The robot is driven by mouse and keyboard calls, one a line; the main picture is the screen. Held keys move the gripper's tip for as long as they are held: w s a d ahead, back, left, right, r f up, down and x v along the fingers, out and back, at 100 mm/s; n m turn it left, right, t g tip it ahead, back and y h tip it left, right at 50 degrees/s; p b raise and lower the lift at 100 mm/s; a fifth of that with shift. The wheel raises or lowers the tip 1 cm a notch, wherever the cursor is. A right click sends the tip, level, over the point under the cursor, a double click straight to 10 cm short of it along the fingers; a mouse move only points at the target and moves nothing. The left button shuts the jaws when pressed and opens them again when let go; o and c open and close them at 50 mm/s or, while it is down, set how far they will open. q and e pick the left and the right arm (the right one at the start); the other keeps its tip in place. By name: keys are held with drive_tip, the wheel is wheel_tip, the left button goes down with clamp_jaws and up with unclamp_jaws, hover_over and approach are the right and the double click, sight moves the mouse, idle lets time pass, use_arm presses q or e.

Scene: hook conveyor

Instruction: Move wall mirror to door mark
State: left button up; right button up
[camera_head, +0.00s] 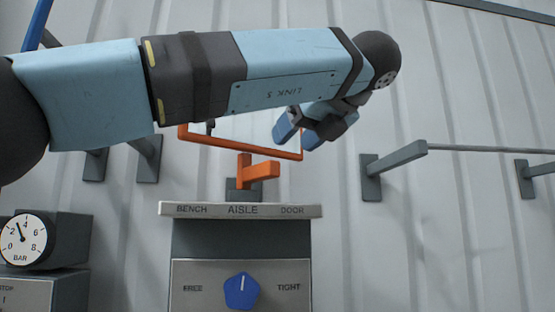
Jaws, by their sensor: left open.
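The label plate (240,210) carries the words BENCH, AISLE and DOOR from left to right. Above AISLE, an orange pointer-like block (258,170) sticks out from a grey wall mount. An orange bar frame (230,146) stands above it, its upper part hidden behind my left arm. I cannot make out a mirror face; it may be behind the arm. My left gripper (299,132) is open, with its blue fingers by the frame's right end. I cannot tell whether they touch it. My right gripper is out of view.
A blue knob (241,291) below the plate points up between FREE and TIGHT. A pressure gauge (23,241) sits at the lower left. Grey wall brackets stand on both sides, the right one (393,160) jutting outward near a thin rail (490,149).

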use_arm(q)
drive_tip(key=v, duration=0.4)
drive_tip(key=shift+w+a, duration=0.1)
idle(0.5)
